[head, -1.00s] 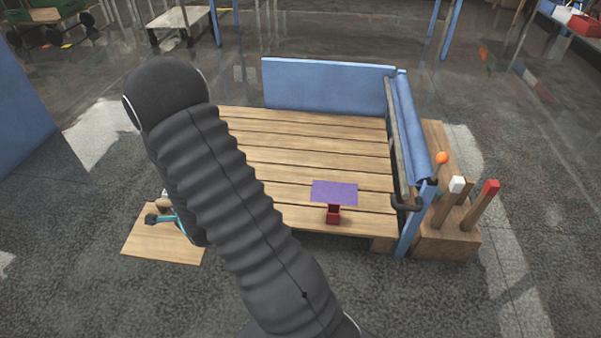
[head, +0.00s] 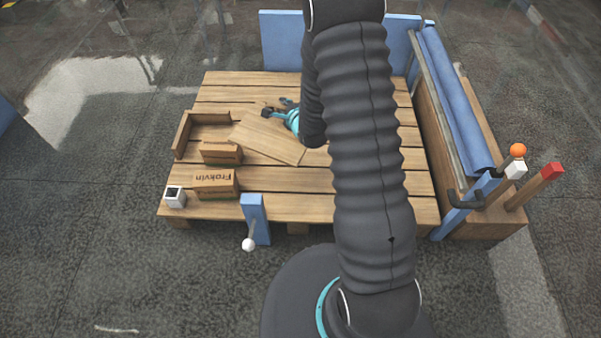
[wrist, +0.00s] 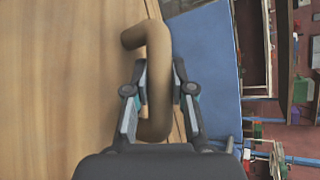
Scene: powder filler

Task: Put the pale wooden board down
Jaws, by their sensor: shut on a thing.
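The pale wooden board (head: 266,139) shows in the head view over the middle of the slatted pallet (head: 330,208), tilted in the picture. I cannot tell whether it touches the slats. In the wrist view the board (wrist: 60,90) fills the left side, with a rounded wooden handle (wrist: 159,50) standing off its face. My gripper (wrist: 160,85) is shut on this handle, with one finger on each side. In the head view my gripper (head: 278,110) is at the board's far right edge, partly hidden by my arm.
A white-knobbed lever (head: 249,244) is in front.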

